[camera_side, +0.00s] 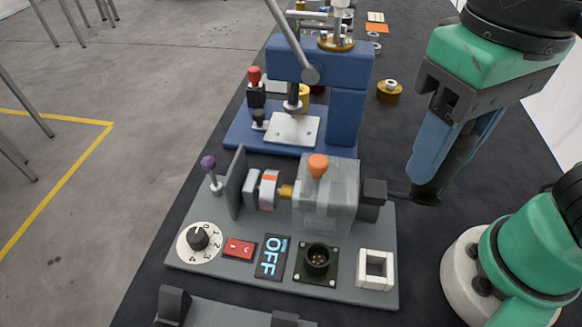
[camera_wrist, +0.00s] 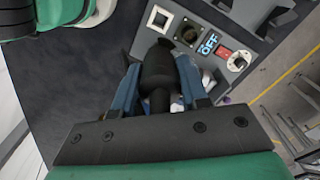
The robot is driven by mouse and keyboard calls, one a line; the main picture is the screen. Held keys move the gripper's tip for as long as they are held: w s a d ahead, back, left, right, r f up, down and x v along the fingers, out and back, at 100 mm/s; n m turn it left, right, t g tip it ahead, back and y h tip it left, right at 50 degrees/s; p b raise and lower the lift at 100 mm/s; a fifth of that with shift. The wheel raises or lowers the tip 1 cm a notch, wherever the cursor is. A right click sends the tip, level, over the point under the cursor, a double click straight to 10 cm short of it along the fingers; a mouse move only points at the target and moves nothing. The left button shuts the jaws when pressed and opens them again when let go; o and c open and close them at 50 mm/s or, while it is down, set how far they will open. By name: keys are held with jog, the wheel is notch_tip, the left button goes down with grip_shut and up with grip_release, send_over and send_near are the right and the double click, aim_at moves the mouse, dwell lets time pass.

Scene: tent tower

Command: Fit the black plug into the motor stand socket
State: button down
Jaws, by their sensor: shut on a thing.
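The black plug (camera_wrist: 158,72) is a thick dark cylinder between my gripper's blue fingers in the wrist view. My gripper (camera_side: 428,185) is shut on it, to the right of the motor stand in the side view, where the fingers mostly hide the plug. The socket (camera_side: 317,259) is a round black connector with brass pins on a square plate at the stand's front. It also shows in the wrist view (camera_wrist: 188,34), beyond the plug and apart from it. The grey motor stand (camera_side: 325,205) has an orange knob on top.
On the stand's base are a dial (camera_side: 199,238), a red switch (camera_side: 239,248), an OFF display (camera_side: 271,257) and a white square frame (camera_side: 375,268). A blue press (camera_side: 347,105) stands behind. A dark rod or cable runs from the motor's right end toward my fingertips.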

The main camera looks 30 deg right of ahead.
notch_tip(320, 180, up, 2)
jog(key=shift+r, duration=0.2)
jog(key=shift+w+a+r, duration=0.15)
jog(key=w+a+f, duration=0.5)
jog(key=f, duration=0.5)
jog(key=shift+f, duration=0.15)
jog(key=shift+f, duration=2.9)
jog(key=shift+f, duration=1.3)
